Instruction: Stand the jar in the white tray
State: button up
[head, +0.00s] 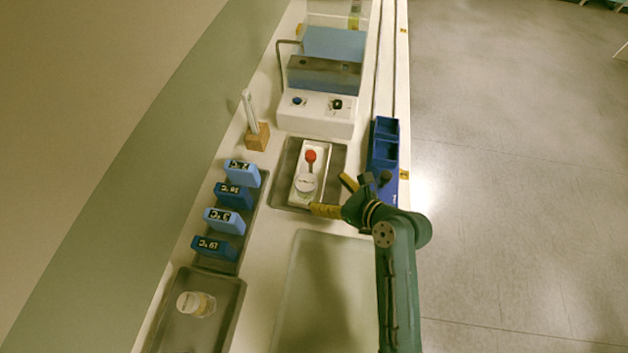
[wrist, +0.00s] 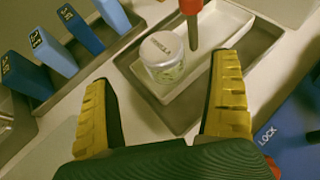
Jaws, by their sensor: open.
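A clear jar with a pale lid (head: 306,183) appears upright in the near end of the white tray (head: 324,160). In the wrist view the jar (wrist: 165,60) is at the left end of the white tray (wrist: 225,35); its base is partly hidden. A red-topped tool with a thin stem (head: 311,156) is at the tray's far part and crosses the wrist view (wrist: 192,22) beside the jar. My gripper (head: 328,193) is open and empty, its yellow fingers apart just right of the jar. In the wrist view the jar shows beyond the gap between the fingertips (wrist: 162,75).
A grey tray (head: 338,157) surrounds the white tray. A second jar (head: 196,304) is in the front-left dark tray (head: 222,325). Several numbered blue blocks (head: 225,220) line the left. A blue bin (head: 385,145) is at right. A white device (head: 316,115) stands behind.

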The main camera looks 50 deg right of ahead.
jog(key=w+a+r+n+t+h, duration=0.15)
jog(key=w+a+r+n, duration=0.3)
jog(key=r+n, duration=0.55)
jog(key=w+a+r+n+t+y, duration=0.15)
jog(key=w+a+r+n, duration=0.3)
jog(key=r+n, duration=0.6)
jog(key=s+a+r+n+t, duration=0.3)
jog(key=a+r+n, duration=0.4)
jog(key=r, duration=0.5)
jog(key=s+a+r+n+t, duration=0.3)
jog(key=a+r+n, duration=0.4)
jog(key=r, duration=0.5)
jog(key=shift+n+t, duration=0.5)
jog(key=shift+n, duration=0.35)
jog(key=shift+w, duration=0.1)
